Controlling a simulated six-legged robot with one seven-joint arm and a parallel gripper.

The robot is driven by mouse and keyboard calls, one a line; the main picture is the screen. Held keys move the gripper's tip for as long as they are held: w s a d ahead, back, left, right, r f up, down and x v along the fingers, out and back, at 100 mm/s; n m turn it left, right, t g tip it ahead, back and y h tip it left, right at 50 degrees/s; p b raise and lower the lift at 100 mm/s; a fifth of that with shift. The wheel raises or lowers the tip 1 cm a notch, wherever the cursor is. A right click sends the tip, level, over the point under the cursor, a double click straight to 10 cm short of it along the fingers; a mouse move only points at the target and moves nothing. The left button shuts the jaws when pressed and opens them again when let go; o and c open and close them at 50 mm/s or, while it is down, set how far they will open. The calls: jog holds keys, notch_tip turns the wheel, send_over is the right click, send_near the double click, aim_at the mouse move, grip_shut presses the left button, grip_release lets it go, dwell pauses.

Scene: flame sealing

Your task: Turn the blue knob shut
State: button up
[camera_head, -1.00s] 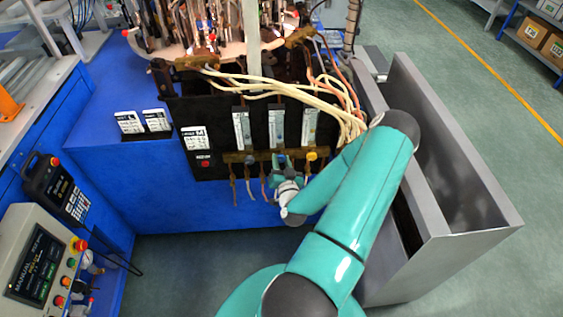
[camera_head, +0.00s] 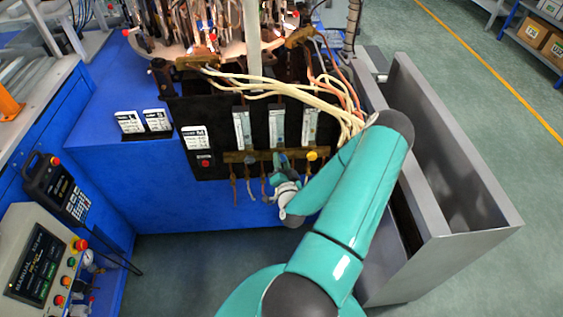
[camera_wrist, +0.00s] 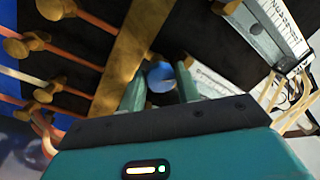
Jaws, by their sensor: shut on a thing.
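The blue knob (camera_wrist: 160,77) sits between the two fingers of my gripper (camera_wrist: 160,88) in the wrist view, at the edge of a brass bar (camera_wrist: 128,60). My gripper is shut on it, with one finger on each side. In the head view my gripper (camera_head: 281,163) reaches the middle of the brass manifold on the front of the black panel. The blue knob is hidden or too small to tell there. The knob's exact turn angle cannot be read.
A yellow knob (camera_head: 312,156) is just right of my gripper, and a red button (camera_head: 205,162) is on the panel to the left. Hoses hang below the bar. Pale tubes (camera_head: 270,86) arch above. A grey metal bin (camera_head: 440,200) stands to the right.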

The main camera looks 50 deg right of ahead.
jog(key=o, duration=1)
jog(key=shift+s+a, duration=0.1)
jog(key=v, duration=1.3)
jog(key=shift+s+a, duration=0.2)
jog(key=shift+c, duration=0.2)
